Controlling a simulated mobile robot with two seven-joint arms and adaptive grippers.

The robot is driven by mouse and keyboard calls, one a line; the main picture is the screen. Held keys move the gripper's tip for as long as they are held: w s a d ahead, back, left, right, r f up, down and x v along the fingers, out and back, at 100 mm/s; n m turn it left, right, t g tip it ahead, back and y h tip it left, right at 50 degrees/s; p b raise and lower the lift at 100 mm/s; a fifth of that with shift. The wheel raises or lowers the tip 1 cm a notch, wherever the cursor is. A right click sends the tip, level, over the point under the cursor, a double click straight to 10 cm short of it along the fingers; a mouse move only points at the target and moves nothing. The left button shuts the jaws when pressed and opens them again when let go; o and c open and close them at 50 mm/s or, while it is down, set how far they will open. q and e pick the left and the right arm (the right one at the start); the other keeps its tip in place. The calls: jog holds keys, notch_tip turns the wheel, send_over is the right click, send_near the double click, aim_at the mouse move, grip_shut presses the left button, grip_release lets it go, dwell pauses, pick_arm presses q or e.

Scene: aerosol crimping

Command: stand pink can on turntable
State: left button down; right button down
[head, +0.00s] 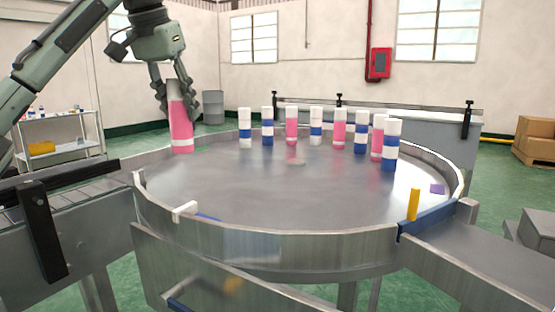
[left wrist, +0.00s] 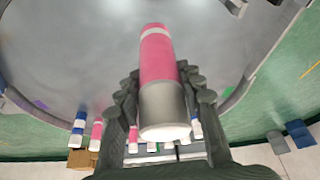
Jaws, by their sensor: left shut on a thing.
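The pink can (head: 179,126), with a white band and a grey upper part, is held in my left gripper (head: 173,97) at the left back of the turntable (head: 270,200). The can leans slightly in the head view. Its lower end shows against the turntable's left back rim; I cannot tell whether it touches the surface. In the left wrist view the pink can (left wrist: 158,62) lies between the fingers of the left gripper (left wrist: 155,95), with the grey turntable (left wrist: 90,45) beyond it. My right gripper is not in view.
Several pink-and-white and blue-and-white cans (head: 339,127) stand along the back of the turntable. A yellow post (head: 413,204) stands at its right front edge. A conveyor (head: 75,200) adjoins on the left. The turntable's middle and front are mostly clear.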

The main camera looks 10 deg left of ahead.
pick_arm(q)
jog(key=shift+w+d+f, duration=0.55)
jog(key=shift+d+f, duration=1.2)
jog(key=shift+f, duration=0.05)
jog(key=shift+w+d+f, duration=0.6)
jog(key=shift+d+f, duration=1.15)
jog(key=shift+f, duration=0.05)
jog(key=shift+w+d+f, duration=0.55)
jog(key=shift+d+f, duration=1.2)
jog(key=shift+f, duration=0.05)
jog(key=c, duration=1)
grip_release()
jog(key=v, duration=1.2)
jog(key=shift+r, duration=0.15)
